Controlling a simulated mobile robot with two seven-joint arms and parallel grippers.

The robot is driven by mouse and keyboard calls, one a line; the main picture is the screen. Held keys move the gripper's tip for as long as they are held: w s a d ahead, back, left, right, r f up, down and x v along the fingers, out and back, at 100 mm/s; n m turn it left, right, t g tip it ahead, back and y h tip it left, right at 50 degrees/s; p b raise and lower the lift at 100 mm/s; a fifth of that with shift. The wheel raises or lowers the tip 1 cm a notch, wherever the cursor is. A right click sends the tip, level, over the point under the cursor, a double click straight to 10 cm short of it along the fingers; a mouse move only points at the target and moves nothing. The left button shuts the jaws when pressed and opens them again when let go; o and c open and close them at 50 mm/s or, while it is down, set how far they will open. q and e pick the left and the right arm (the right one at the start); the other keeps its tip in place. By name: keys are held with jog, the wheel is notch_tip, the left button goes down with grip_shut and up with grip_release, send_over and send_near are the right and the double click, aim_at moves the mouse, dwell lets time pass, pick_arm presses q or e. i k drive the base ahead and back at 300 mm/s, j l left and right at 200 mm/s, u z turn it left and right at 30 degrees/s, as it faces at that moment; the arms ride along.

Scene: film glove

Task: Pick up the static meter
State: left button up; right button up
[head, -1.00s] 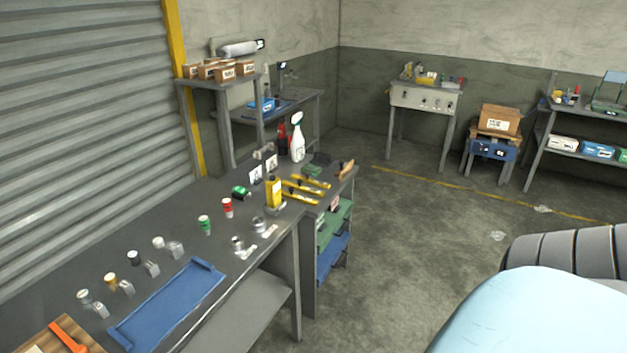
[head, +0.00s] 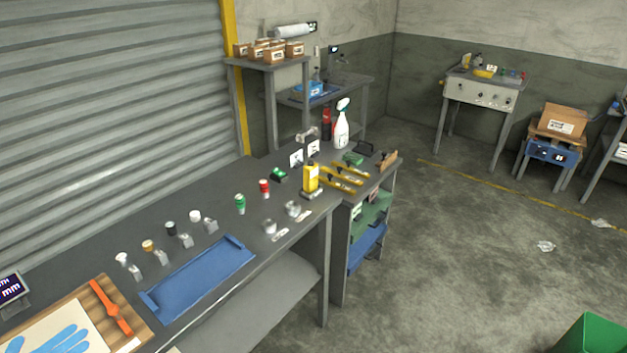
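No thing in view is clearly marked as the static meter. A yellow upright object (head: 311,178) with a dark base stands near the right end of the long grey workbench (head: 215,205); it is too small to tell whether it is a meter or a bottle. A small green-and-black device (head: 278,174) lies to its left. A dark display block (head: 12,288) with lit lettering stands at the far left edge of the bench. Neither of my grippers is in view.
A blue tray (head: 200,277), small capped containers and a wooden board (head: 128,318) with an orange tool (head: 110,305) occupy the bench. A white spray bottle (head: 342,128) stands at its far end. A green bin (head: 588,335) is at bottom right. The floor between is mostly clear.

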aim_at(311, 170)
jog(key=u, duration=0.6)
jog(key=i+l+u, duration=0.3)
jog(key=l+u, duration=0.25)
jog(key=i+l+u, duration=0.15)
jog(key=l+u, duration=0.15)
